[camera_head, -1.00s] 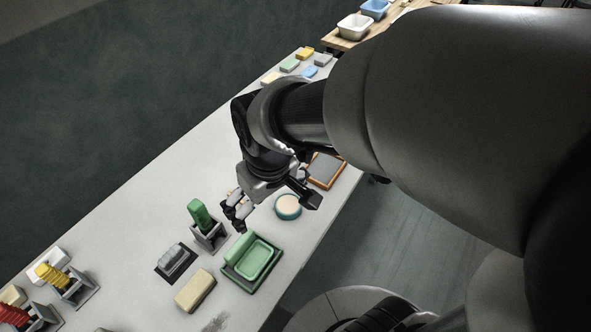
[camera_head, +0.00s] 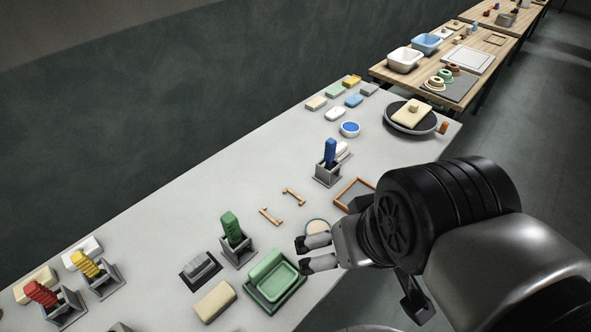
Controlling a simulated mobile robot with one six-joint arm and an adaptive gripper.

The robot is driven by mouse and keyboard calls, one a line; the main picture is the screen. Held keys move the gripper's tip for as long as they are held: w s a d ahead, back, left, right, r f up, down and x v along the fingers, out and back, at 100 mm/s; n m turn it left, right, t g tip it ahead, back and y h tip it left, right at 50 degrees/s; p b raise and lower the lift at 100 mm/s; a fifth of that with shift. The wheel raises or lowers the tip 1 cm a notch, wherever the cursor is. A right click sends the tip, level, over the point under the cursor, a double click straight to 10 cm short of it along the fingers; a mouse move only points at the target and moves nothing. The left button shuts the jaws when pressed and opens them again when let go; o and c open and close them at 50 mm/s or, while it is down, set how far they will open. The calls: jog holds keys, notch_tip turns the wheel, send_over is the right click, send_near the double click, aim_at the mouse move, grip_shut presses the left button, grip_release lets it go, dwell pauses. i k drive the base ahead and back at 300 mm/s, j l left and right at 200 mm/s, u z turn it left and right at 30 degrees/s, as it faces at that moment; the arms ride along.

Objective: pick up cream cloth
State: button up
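Several cream pieces show, and I cannot tell which one is the cloth. A folded-looking cream block (camera_head: 215,301) lies at the front, left of the green tray (camera_head: 274,282). A flat cream piece with a small knob (camera_head: 411,112) rests on a dark round disc (camera_head: 426,124) at the far right. Another small cream piece (camera_head: 316,103) lies at the back, and one (camera_head: 36,285) lies at the far left. My gripper (camera_head: 307,254) is open and empty, its two fingers apart and pointing left, just right of the green tray.
Holders with green (camera_head: 231,225), blue (camera_head: 330,152), yellow (camera_head: 88,266) and red (camera_head: 41,294) upright pieces stand on the table. Two small wooden handles (camera_head: 281,205) lie mid-table.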

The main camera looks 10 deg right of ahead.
aim_at(215, 302)
jog(key=j+u, duration=0.1)
jog(key=u, duration=0.65)
jog(key=i+j+u, duration=0.1)
jog(key=u, duration=0.3)
